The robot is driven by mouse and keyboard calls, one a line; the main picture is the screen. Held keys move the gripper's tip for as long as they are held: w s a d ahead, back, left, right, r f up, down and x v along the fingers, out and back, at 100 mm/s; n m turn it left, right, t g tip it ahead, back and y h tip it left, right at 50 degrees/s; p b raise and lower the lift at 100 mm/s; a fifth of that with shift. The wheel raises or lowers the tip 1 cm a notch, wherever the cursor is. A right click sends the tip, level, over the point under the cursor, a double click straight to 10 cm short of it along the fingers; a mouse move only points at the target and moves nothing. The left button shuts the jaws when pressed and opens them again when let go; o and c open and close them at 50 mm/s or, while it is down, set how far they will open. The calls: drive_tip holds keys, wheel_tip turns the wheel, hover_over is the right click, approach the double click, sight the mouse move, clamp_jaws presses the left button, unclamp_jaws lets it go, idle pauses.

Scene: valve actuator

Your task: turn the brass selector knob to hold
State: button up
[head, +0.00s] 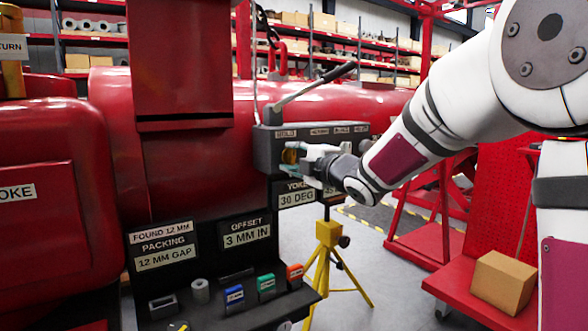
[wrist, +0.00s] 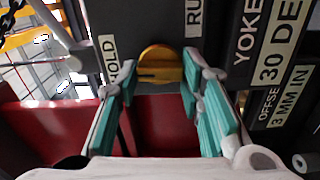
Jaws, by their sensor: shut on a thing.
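The brass selector knob (wrist: 160,63) sits on the dark grey panel in the wrist view, between the teal pads of my gripper (wrist: 157,75). A HOLD label (wrist: 111,50) is left of the knob, and a partly cut-off label starting with RU (wrist: 193,18) is up and to the right. In the head view the knob (head: 291,154) shows as a small brass edge on the grey control box (head: 268,150), and my gripper (head: 300,156) reaches it from the right. I cannot tell for sure which way the knob points.
A long lever (head: 315,86) rises from the top of the control box. Yoke and offset signs (head: 297,196) hang below it. A yellow tripod (head: 328,236) stands under my gripper. A dark shelf with coloured blocks (head: 266,283) is lower left.

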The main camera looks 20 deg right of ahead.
idle(0.4)
drive_tip(key=o, duration=1.2)
drive_tip(key=shift+c, duration=0.2)
drive_tip(key=v, duration=1.2)
